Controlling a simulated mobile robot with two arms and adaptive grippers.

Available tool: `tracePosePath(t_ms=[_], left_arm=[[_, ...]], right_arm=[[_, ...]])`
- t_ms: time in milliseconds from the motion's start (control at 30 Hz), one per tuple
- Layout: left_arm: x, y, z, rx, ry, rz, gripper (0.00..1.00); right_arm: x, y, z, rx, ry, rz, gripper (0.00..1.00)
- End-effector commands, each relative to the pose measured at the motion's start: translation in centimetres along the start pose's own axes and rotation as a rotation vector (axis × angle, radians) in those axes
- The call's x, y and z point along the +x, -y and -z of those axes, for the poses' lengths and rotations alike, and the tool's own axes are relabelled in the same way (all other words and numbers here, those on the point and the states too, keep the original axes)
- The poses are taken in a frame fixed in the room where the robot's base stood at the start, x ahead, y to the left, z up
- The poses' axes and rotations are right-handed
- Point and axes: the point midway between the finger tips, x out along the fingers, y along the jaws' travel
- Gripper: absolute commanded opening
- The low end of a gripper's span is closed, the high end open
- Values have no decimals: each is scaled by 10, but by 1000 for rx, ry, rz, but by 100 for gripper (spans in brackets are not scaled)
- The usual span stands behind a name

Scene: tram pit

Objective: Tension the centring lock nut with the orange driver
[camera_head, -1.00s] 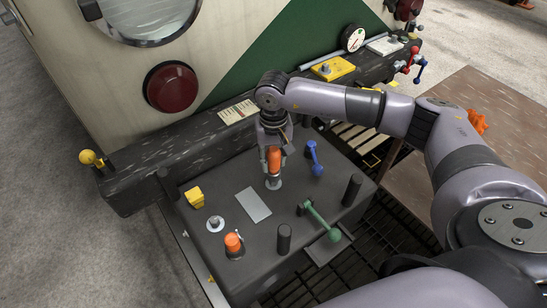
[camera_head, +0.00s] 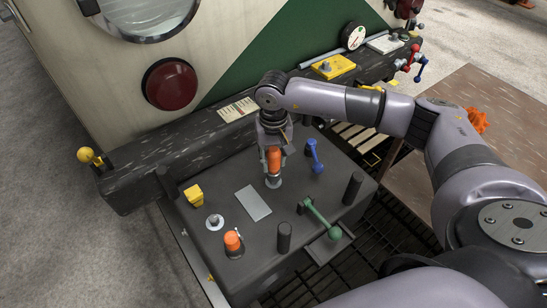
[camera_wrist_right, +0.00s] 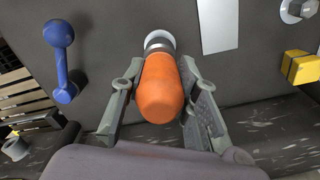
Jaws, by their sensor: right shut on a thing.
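The orange driver (camera_head: 274,159) stands upright on the dark coupler top, held in my right gripper (camera_head: 273,166). In the right wrist view the gripper's two fingers close on either side of the driver's orange body (camera_wrist_right: 158,88). The driver's grey lower end meets a round light metal disc (camera_wrist_right: 160,39); whatever nut lies under it is hidden. Another silver nut on a washer (camera_head: 215,222) sits uncovered at the left of the top and also shows in the right wrist view (camera_wrist_right: 295,10). My left gripper is out of view.
Around the driver are a blue lever (camera_head: 315,156), a green lever (camera_head: 322,219), a yellow block (camera_head: 194,195), a grey plate (camera_head: 253,203) and an orange-capped part (camera_head: 233,242). Dark posts (camera_head: 284,237) stand near the front edge. The black beam (camera_head: 190,143) runs behind.

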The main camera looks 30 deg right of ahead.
Motion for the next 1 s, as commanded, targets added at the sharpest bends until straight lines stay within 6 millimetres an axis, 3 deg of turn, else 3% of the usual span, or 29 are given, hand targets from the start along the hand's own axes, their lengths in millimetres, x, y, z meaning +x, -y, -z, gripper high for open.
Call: tracePosePath(t_ms=[167,567,600,1000], left_arm=[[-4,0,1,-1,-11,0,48],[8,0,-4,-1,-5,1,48],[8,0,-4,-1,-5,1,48],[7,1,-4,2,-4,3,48]], right_arm=[[5,0,0,0,-1,0,0],[16,0,0,0,-1,0,0],[15,0,0,0,-1,1,27],[15,0,0,0,-1,1,1]])
